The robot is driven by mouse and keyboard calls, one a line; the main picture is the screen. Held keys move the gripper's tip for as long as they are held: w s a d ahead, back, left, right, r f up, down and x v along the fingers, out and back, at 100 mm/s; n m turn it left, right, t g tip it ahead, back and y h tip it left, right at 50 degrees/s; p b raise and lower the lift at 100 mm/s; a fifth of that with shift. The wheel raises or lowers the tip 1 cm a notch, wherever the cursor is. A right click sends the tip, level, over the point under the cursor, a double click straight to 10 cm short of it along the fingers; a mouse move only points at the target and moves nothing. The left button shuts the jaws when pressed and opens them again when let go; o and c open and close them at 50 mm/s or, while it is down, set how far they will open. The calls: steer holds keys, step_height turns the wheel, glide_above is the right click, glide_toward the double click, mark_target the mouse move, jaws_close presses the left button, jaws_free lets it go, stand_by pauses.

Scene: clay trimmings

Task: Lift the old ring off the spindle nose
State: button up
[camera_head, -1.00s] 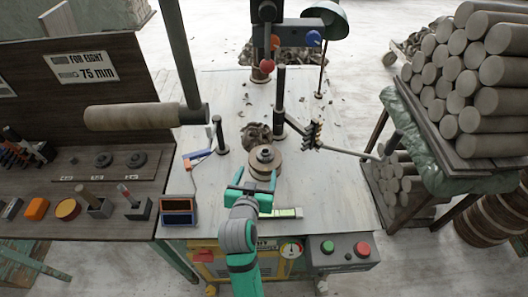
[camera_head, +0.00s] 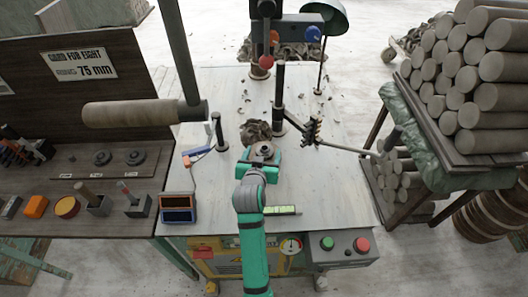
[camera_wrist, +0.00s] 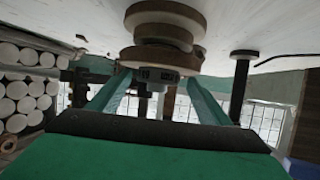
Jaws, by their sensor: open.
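The spindle stands on the white table as a stack of round tan discs (camera_wrist: 160,58), with the old ring (camera_wrist: 163,75) as a small dark grey collar on its nose. The wrist view is upside down, so the ring shows below the discs there. In the head view the spindle nose (camera_head: 263,150) is partly hidden by my gripper (camera_head: 262,158). My gripper is open, with one green finger on each side of the nose. Gaps seem to show between the fingers and the ring in the wrist view (camera_wrist: 155,82); contact is not clear.
Two dark rings (camera_head: 102,158) (camera_head: 136,158) lie on the left bench. A dark post (camera_head: 279,95) with a side arm stands just behind the spindle. A rack of clay cylinders (camera_head: 470,80) stands right.

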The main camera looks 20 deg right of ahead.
steer(key=shift+w+d, duration=0.1)
steer(key=shift+d, duration=0.1)
steer(key=shift+d, duration=0.1)
steer(key=c, duration=1.5)
steer(key=shift+o, duration=0.2)
steer(key=shift+r, duration=0.1)
